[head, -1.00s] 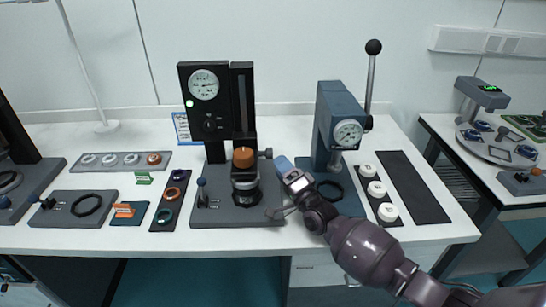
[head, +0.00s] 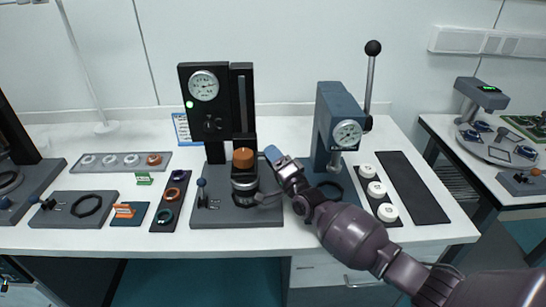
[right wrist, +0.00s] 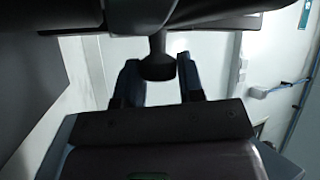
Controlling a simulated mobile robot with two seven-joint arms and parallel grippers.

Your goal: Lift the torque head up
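The torque head, as far as I can tell, is the unit with an orange-brown cap (head: 243,158) on the black column stand (head: 215,115) with a dial gauge. It sits low, above a dark round chuck (head: 244,190). My right gripper (head: 268,176) is just right of it, with one blue-grey finger higher and the other lower. In the right wrist view, the two fingers (right wrist: 158,82) are apart, with a dark knob on a stem (right wrist: 157,66) between them. I see gaps at both sides of the knob. The head's side knob is hidden in the head view. My left gripper is out of view.
A blue-grey lever press (head: 335,125) stands close to the right, behind my right arm. White pucks (head: 377,189) lie on a dark strip beside it. A small blue-knobbed lever (head: 201,190) stands on the left of the tester's base plate (head: 215,213). Ring trays lie further left.

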